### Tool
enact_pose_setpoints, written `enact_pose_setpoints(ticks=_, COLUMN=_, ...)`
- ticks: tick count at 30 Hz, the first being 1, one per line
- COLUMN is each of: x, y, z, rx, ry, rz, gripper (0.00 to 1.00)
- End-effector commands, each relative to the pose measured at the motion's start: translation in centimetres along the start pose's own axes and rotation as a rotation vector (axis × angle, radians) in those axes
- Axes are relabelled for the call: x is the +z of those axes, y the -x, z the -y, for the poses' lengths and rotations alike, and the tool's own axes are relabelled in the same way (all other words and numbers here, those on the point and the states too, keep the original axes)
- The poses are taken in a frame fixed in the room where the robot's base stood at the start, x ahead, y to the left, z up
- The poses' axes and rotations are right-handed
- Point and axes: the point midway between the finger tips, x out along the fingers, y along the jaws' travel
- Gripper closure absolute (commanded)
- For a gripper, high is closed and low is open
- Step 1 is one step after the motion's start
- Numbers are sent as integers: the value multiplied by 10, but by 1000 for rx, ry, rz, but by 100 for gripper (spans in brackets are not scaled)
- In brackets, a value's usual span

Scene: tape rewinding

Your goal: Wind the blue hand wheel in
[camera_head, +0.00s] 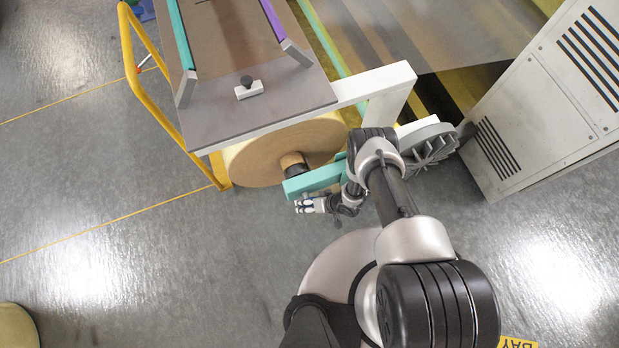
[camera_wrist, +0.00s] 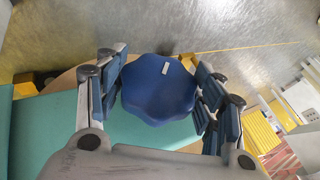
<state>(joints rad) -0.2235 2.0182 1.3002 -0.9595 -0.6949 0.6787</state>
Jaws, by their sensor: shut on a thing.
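The blue hand wheel (camera_wrist: 158,95) is a lobed knob with a small white mark near its top edge. In the wrist view it sits between the two fingers of my gripper (camera_wrist: 160,92), which is shut on it. The wheel is in front of a teal panel (camera_wrist: 60,130). In the head view my gripper (camera_head: 306,205) is at the near end of the teal bracket (camera_head: 314,180), low beside the machine. There the wheel is mostly hidden by my gripper.
A large tan roll (camera_head: 262,155) sits under the grey machine table (camera_head: 235,105). A grey finned wheel (camera_head: 428,146) and a white cabinet (camera_head: 545,100) stand to the right. A yellow rail (camera_head: 150,100) is at the left.

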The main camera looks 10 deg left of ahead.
Motion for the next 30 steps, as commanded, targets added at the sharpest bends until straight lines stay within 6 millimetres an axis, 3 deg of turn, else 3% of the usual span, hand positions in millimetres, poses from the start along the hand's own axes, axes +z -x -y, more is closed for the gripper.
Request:
enact_pose_setpoints(ticks=2, x=-1, y=0, z=0, rx=-1, ry=2, rz=-1, gripper=62)
enact_pose_setpoints(ticks=3, x=-1, y=0, z=0, rx=-1, ry=2, rz=-1, gripper=35)
enact_pose_setpoints(ticks=11, x=0, y=0, z=0, rx=0, ry=2, rz=0, gripper=18)
enact_pose_setpoints(ticks=23, x=0, y=3, z=0, rx=1, ry=-1, rz=0, gripper=18)
enact_pose_setpoints(ticks=30, x=-1, y=37, z=0, rx=2, ry=-3, rz=-1, gripper=18)
